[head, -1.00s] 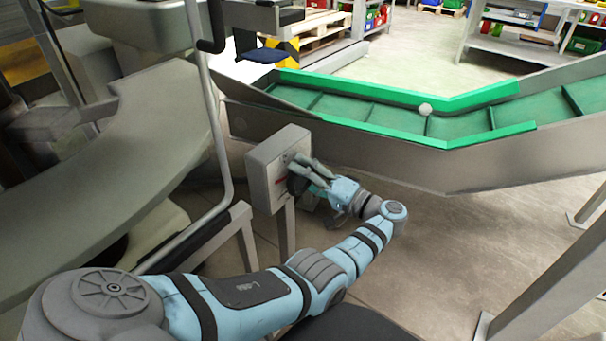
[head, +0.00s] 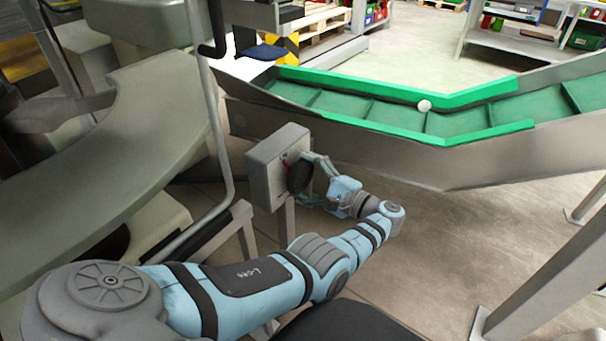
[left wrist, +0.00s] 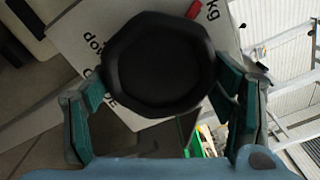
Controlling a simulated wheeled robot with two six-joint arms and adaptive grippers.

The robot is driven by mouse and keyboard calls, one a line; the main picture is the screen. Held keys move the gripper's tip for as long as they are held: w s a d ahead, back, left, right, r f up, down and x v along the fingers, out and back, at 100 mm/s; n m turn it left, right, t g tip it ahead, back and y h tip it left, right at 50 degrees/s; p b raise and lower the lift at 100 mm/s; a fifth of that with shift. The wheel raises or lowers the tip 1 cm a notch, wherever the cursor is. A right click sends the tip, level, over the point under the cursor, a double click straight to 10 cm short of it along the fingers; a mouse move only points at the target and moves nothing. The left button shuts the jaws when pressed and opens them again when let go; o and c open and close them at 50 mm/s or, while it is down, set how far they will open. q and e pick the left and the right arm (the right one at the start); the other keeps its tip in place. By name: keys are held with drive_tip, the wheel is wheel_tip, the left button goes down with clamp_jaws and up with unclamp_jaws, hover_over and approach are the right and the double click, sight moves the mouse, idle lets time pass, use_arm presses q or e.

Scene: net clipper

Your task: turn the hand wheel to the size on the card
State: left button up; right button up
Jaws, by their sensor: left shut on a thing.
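The hand wheel (head: 298,177) is a dark round knob on the face of a grey box (head: 264,178). It also shows in the left wrist view as a black, many-sided knob (left wrist: 158,62). My left gripper (head: 309,182) is shut on the hand wheel, with a green finger on each side of it in the left wrist view (left wrist: 158,88). A red mark (left wrist: 195,9) and partly hidden lettering, including "kg", show on the pale box face behind the knob. No card with a readable size shows. My right gripper is not in view.
A green-lined conveyor (head: 390,115) with a pale ball (head: 424,106) runs behind the box. A bent grey rail (head: 215,130) and a curved grey machine (head: 110,175) stand left. Open floor (head: 450,235) lies right of my arm.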

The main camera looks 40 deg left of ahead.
use_arm(q)
drive_tip(key=shift+d+f+m, duration=0.1)
drive_tip(key=shift+f+m, duration=0.05)
drive_tip(key=shift+m, duration=0.25)
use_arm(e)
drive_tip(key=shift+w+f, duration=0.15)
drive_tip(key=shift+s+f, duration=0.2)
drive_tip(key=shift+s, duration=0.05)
use_arm(q)
drive_tip(key=o, duration=1.1)
drive_tip(key=shift+o, duration=0.2)
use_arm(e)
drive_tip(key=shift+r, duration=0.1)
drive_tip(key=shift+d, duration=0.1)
